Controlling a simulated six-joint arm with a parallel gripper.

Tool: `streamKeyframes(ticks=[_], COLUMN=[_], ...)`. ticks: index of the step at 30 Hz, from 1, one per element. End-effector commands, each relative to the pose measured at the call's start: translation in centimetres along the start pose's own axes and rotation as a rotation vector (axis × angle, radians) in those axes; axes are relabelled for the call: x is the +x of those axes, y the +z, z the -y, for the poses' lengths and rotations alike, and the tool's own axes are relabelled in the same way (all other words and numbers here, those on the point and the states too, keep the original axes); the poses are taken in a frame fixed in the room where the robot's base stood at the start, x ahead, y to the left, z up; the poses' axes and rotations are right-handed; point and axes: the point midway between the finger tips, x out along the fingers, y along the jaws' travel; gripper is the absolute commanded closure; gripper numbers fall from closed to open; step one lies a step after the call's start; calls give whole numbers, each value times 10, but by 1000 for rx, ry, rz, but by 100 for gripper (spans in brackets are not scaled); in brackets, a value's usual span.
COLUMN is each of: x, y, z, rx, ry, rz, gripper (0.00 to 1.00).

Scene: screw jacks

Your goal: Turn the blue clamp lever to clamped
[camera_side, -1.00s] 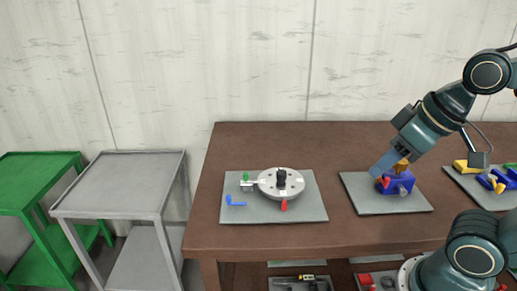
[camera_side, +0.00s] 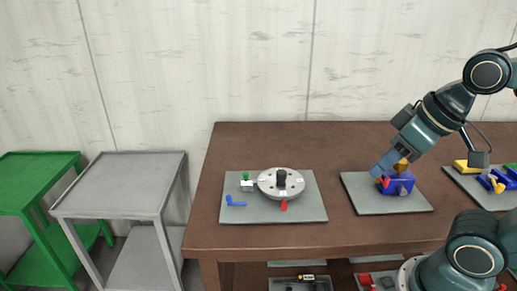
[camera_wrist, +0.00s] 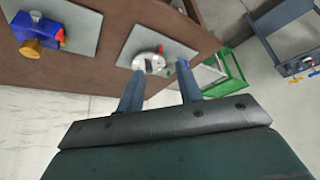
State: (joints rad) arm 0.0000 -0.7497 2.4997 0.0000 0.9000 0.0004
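The blue clamp lever (camera_side: 236,202) lies at the front left of the round white table (camera_side: 268,186), on a grey plate. It is a small L shape in the side view. In the wrist view the round table (camera_wrist: 150,63) shows beyond and between my fingertips; the lever is hard to make out there, beside the right finger. My gripper (camera_side: 383,166) is well to the right of the lever in the side view, overlapping the blue screw jack. In the wrist view my gripper (camera_wrist: 158,71) has its fingers apart with nothing between them.
The blue screw jack (camera_side: 398,185) with a red part stands on the middle plate. A red knob (camera_side: 284,206) and a green knob (camera_side: 246,176) sit by the round table. More parts (camera_side: 495,180) lie at the right. Grey (camera_side: 120,185) and green (camera_side: 35,185) stands are left of the brown table (camera_side: 345,235).

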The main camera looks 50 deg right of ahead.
Motion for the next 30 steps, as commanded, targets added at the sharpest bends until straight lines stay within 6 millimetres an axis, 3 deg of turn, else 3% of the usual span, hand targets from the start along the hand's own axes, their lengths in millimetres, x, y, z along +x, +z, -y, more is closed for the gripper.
streamKeyframes(ticks=[5,11,20,30], x=[-1,-1,10,43], y=[-7,-30,-90,-155], z=[0,3,10,22], rx=[16,82,249,447], ry=[-1,-4,2,30], rz=[8,43,122,214], gripper=[64,64,64,64])
